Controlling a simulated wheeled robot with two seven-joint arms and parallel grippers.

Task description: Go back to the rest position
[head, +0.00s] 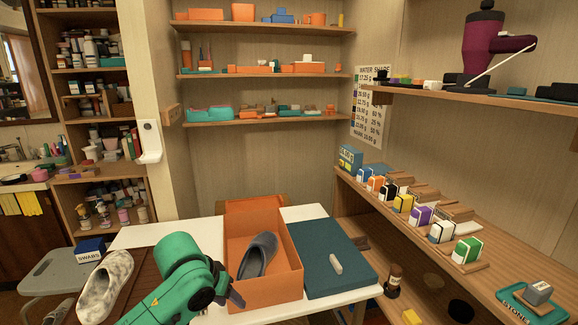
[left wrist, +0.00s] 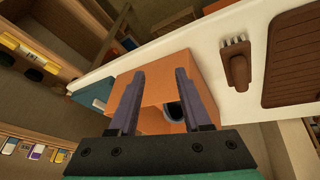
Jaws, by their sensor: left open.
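My left gripper (head: 236,299) is at the end of a green arm, low in the head view, beside the left wall of an orange box (head: 290,262). In the left wrist view its two dark fingers (left wrist: 158,100) are spread with nothing between them, and the orange box (left wrist: 203,97) lies beyond them. A dark grey shoe (head: 258,256) lies inside the box, apart from the gripper. In the left wrist view only a small part of the shoe (left wrist: 175,111) shows, partly behind a finger. My right gripper is in neither view.
A shelf of small coloured boxes (head: 440,231) stands at the right. Shelves line the back wall.

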